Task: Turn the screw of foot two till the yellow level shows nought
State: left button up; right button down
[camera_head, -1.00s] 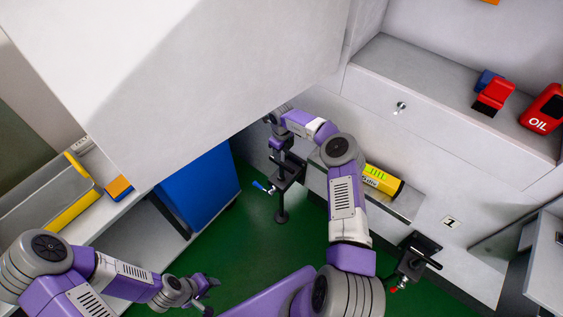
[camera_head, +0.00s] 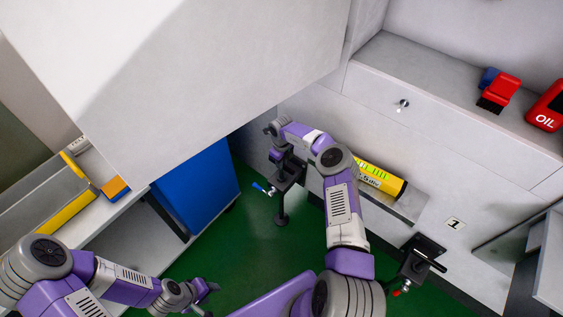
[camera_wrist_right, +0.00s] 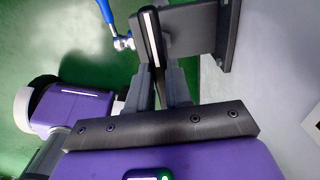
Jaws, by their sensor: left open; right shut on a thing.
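The yellow level (camera_head: 380,178) lies on a grey ledge of the machine, partly behind my right arm; its exact reading is too small to tell. A black foot (camera_head: 289,182) with a blue-tipped lever (camera_head: 262,188) stands left of it on the green floor. My right gripper (camera_wrist_right: 155,80) is shut on a black bar with a white stripe (camera_wrist_right: 152,40), at this foot's top. The blue lever shows beside it in the right wrist view (camera_wrist_right: 107,12). In the head view the right fingertips are hard to make out. My left gripper (camera_head: 208,297) is open and empty at the lower left.
A blue cabinet (camera_head: 198,190) stands left of the held bar. A red oil can (camera_head: 547,108) and red brush (camera_head: 500,93) sit on the upper shelf.

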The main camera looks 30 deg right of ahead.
dwell(0.3)
jog(key=shift+r+m+p, duration=0.1)
jog(key=shift+m+p, duration=0.8)
jog(key=shift+m, duration=0.4)
jog(key=m+p, duration=0.1)
jog(key=m, duration=0.2)
jog(key=shift+m, duration=0.3)
jog(key=m+p, duration=0.1)
jog(key=m, duration=0.3)
jog(key=shift+p, duration=0.3)
jog(key=shift+m+p, duration=0.35)
jog(key=shift+m, duration=1.85)
jog(key=c, duration=1)
grip_release()
jog(key=shift+c, duration=0.2)
